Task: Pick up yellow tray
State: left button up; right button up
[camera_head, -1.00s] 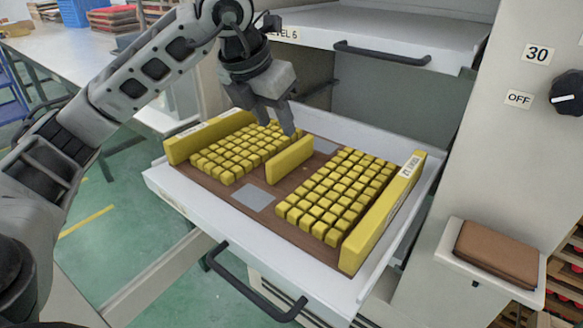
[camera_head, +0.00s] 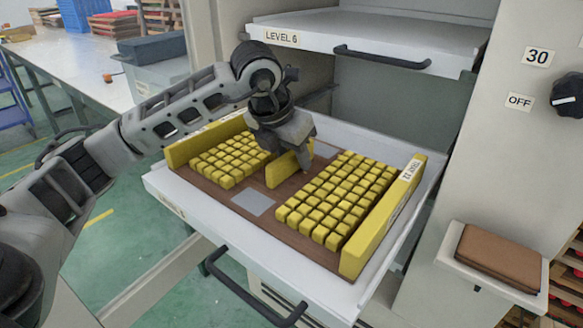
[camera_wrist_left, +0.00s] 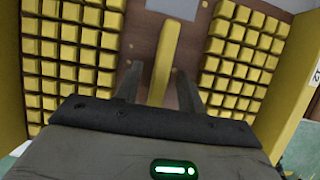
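The yellow tray has a brown base (camera_head: 300,237), two yellow side walls (camera_head: 383,215), a yellow middle bar (camera_head: 281,169) and two blocks of small yellow cubes (camera_head: 341,196). It lies in a pulled-out white drawer (camera_head: 180,201). My left gripper (camera_head: 304,162) points down over the middle bar and hides its far end. In the left wrist view, its two fingers (camera_wrist_left: 160,85) stand apart on either side of the bar (camera_wrist_left: 163,60), with gaps showing, so it is open. My right gripper is not in view.
Above and behind is another white drawer labelled LEVEL 6 (camera_head: 360,40) with a black handle. A cabinet panel with a dial (camera_head: 566,93) and a small shelf with a brown pad (camera_head: 499,255) stand at the right. A workbench (camera_head: 95,90) is at the back left.

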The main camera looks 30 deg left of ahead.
pick_arm(q)
grip_shut()
dwell(1.2)
jog(key=shift+r, duration=0.25)
